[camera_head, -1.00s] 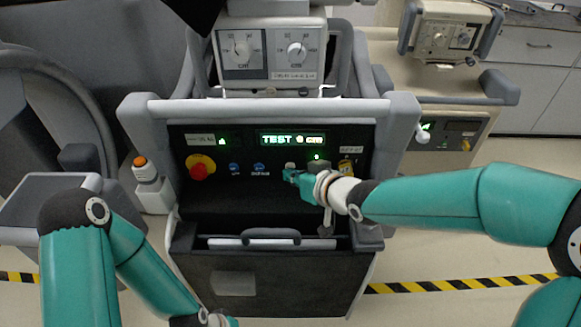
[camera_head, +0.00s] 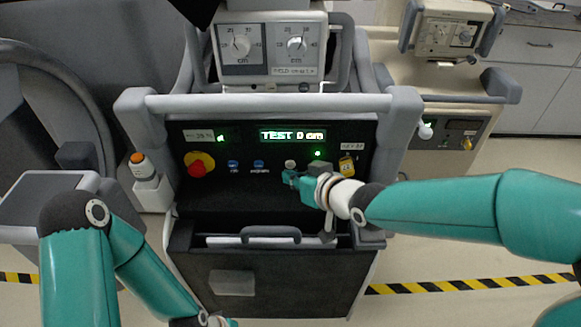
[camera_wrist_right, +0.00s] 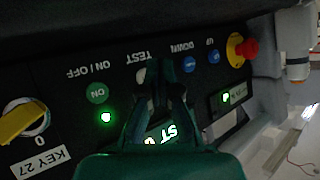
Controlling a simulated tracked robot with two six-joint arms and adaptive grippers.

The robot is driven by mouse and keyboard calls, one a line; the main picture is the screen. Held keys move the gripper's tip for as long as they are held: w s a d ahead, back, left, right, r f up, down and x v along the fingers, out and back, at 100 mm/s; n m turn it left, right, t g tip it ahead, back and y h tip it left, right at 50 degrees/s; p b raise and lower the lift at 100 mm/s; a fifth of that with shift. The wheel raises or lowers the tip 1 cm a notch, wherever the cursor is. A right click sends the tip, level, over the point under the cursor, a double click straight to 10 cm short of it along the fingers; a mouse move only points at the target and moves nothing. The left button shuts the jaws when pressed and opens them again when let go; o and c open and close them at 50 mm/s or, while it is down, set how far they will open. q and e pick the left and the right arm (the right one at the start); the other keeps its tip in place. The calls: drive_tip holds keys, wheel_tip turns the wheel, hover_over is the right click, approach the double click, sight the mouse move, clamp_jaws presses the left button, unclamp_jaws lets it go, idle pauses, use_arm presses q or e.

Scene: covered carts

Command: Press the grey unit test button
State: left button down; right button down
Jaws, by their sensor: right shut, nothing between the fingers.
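The grey test button (camera_head: 290,164) sits on the black front panel of the middle cart, below the lit display (camera_head: 293,135) reading "TEST 0 cm". In the right wrist view the button (camera_wrist_right: 141,75) shows beside the "TEST" label, close to my fingertips. My right gripper (camera_head: 288,178) is shut and empty, just below the button in the head view; it also shows in the right wrist view (camera_wrist_right: 157,76). I cannot tell whether it touches the button. My left gripper (camera_head: 222,322) is partly cut off at the bottom edge of the head view.
A red emergency knob (camera_head: 198,167) on yellow, blue buttons (camera_head: 258,166) and a yellow key switch (camera_head: 347,167) share the panel. A grey handle bar (camera_head: 268,104) runs above it. A green light (camera_wrist_right: 106,117) is lit near the ON/OFF button (camera_wrist_right: 96,92).

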drive_tip(key=shift+s+f+b, duration=0.2)
drive_tip(key=shift+s+b, duration=0.95)
drive_tip(key=shift+b, duration=0.05)
drive_tip(key=s, duration=0.1)
drive_tip(key=s+b, duration=0.1)
drive_tip(key=shift+s+r+b, duration=0.2)
drive_tip(key=shift+s+b, duration=0.1)
drive_tip(key=shift+s, duration=0.1)
